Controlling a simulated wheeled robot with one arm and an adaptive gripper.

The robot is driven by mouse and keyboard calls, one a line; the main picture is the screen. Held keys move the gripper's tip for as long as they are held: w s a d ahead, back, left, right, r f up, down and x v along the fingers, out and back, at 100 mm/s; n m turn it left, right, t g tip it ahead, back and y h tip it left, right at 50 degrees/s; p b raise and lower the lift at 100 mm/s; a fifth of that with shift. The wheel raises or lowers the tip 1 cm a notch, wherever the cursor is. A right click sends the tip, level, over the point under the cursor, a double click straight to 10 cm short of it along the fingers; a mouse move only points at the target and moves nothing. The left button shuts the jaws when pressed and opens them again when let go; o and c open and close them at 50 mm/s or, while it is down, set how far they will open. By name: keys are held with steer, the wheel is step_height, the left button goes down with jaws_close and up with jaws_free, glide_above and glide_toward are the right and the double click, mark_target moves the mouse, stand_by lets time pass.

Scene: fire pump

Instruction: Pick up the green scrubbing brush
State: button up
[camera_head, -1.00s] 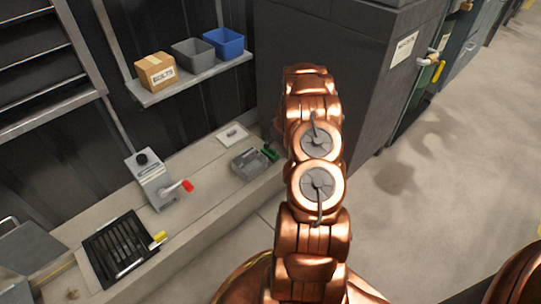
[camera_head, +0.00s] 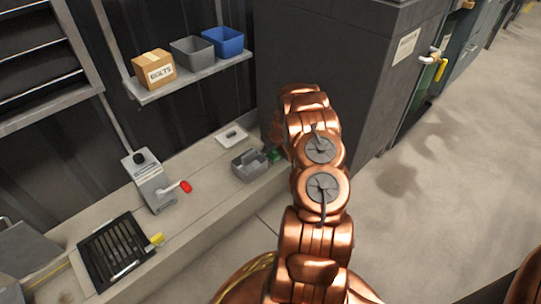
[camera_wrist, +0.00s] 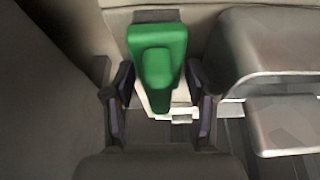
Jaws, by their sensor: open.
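The green scrubbing brush (camera_wrist: 157,60) is in the middle of the wrist view, with white bristles showing at its lower end. My gripper (camera_wrist: 160,105) is open, with one dark finger on each side of the brush and a gap visible on both sides. In the head view only a small part of the brush (camera_head: 275,156) shows on the ledge beside a grey tool caddy (camera_head: 249,165). My copper arm covers the rest, and the gripper is hidden there.
The ledge (camera_head: 205,188) also holds a grey box with a red-tipped lever (camera_head: 150,182) and a black grate (camera_head: 115,249). A shelf above has a cardboard box (camera_head: 154,69) and two bins. A tall dark cabinet (camera_head: 340,80) stands close behind my arm.

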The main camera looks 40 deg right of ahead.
steer(key=c, duration=0.9)
steer(key=shift+c, duration=0.2)
step_height(320, 180, up, 10)
steer(key=p, duration=0.3)
